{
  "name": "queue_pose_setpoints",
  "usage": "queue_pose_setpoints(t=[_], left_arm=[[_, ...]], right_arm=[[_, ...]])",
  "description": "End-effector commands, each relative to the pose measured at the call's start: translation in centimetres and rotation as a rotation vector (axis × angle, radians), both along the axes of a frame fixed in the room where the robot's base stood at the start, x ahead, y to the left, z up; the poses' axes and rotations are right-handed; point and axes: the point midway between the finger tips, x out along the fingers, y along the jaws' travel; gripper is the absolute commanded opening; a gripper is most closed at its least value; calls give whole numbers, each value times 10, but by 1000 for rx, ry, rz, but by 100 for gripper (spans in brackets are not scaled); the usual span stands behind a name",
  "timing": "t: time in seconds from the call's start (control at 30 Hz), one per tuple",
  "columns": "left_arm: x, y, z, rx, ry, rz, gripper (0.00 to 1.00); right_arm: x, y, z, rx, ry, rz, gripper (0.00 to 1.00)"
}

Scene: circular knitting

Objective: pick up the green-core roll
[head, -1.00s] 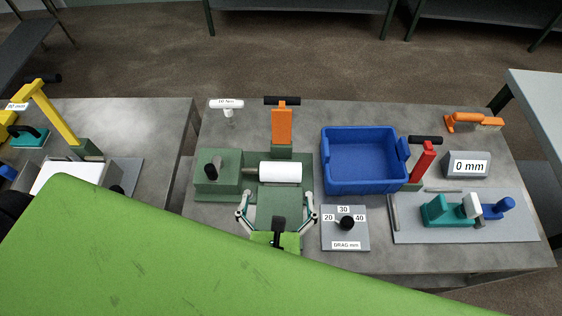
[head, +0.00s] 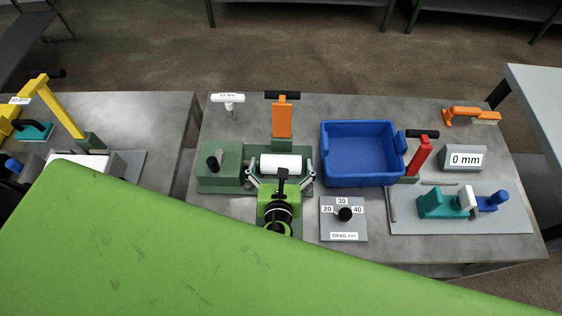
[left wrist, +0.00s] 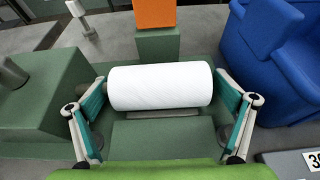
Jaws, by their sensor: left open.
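A white roll (head: 281,164) lies sideways on the dark green stand, below the orange upright. In the left wrist view the roll (left wrist: 160,87) fills the middle; no green core shows, so I cannot tell its core colour. My left gripper (head: 280,174) is open, with one finger near each end of the roll. In the left wrist view, the teal-padded fingers of my left gripper (left wrist: 166,92) stand just outside the roll's two ends, and whether they touch it is unclear. My right gripper is not in view.
A blue bin (head: 362,180) stands close right of the stand. A green block with a knob (head: 216,170) is left of the roll. The orange upright (head: 282,119) rises behind it. A drag dial plate (head: 342,226) lies front right.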

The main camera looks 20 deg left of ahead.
Motion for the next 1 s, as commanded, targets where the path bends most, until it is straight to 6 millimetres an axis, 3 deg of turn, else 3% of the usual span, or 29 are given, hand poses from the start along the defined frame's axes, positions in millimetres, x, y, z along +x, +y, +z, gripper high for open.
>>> queue_pose_setpoints(t=[0.1,0.27,0.3,0.67,1.0], left_arm=[[0,0,0,-1,0,0,96],[-1,0,0,0,0,0,57],[-1,0,0,0,0,0,54],[0,0,6,-1,-1,1,53],[0,0,70,-4,-4,2,53]], right_arm=[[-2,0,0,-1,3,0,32],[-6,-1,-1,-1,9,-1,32],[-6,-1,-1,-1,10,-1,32],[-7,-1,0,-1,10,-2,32],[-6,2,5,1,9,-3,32]])
